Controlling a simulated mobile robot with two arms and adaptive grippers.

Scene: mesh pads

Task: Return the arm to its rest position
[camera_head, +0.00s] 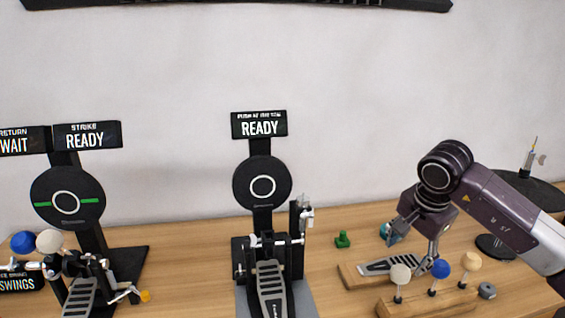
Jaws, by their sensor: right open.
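My right arm (500,205) comes in from the right edge, purple and silver. Its right gripper (412,249) points down with its two fingers apart. It hangs above or in front of a wooden board with a silver footboard (376,266). I see nothing held between the fingers. One fingertip shows close to the footboard and a blue ball-headed beater (442,268); I cannot tell whether it touches either. My left gripper is not in view.
A wooden rack (425,304) holds several ball-headed beaters at front right. A drum pedal with a round black pad (262,184) stands mid-table; another pad (67,197) stands left. A green piece (342,240) and a dark round stand (510,190) flank the gripper. Bare wood (190,270) lies between the pedals.

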